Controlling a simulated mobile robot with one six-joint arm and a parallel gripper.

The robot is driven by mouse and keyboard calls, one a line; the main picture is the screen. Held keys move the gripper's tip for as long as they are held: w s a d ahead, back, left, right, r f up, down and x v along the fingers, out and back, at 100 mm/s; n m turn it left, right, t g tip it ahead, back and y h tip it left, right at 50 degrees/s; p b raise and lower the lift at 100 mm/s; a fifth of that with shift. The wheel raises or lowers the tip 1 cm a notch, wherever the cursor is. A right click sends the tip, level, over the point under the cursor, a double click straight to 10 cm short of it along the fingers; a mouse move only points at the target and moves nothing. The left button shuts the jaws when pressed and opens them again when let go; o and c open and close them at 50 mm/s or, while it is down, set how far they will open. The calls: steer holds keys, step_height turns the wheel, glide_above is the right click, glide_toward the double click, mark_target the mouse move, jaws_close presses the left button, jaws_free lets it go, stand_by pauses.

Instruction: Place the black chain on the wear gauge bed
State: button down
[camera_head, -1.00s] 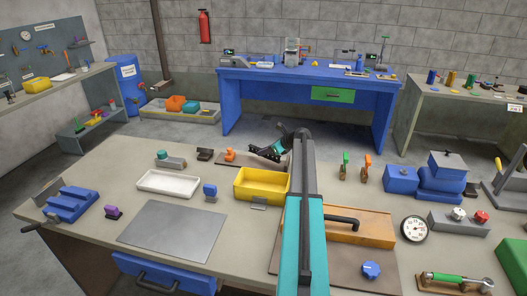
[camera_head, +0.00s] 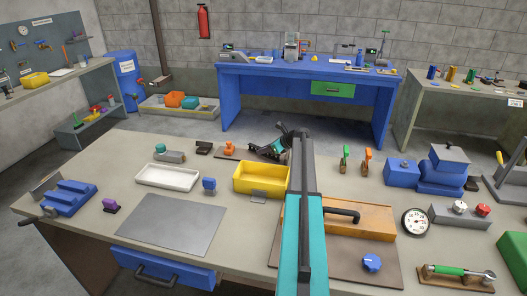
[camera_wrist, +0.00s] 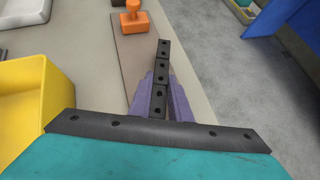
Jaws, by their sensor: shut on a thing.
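In the wrist view the black chain (camera_wrist: 163,50), of flat dark links with pin dots, is gripped between the purple fingers of my gripper (camera_wrist: 161,78) and sticks out beyond their tips. In the head view my gripper (camera_head: 268,152) is over the far edge of the front table, behind the yellow bin; the chain is hard to make out there. Below it in the wrist view is a flat brown board (camera_wrist: 130,62) with an orange knobbed block (camera_wrist: 132,20). I cannot tell which thing is the wear gauge bed.
The yellow bin (camera_head: 262,190) stands close by, with a white tray (camera_head: 168,187) to its left. A bare grey plate (camera_head: 175,228) lies in front. A wooden block with a black handle (camera_head: 350,222) is right of my arm. A blue bench (camera_head: 310,75) stands behind.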

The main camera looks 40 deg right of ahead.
steer(key=shift+f, duration=0.55)
stand_by(0.4)
steer(key=c, duration=1.6)
jaws_free()
steer(key=shift+o, duration=0.2)
steer(key=b+v, duration=0.4)
steer(key=v, duration=1)
steer(key=shift+f, duration=0.1)
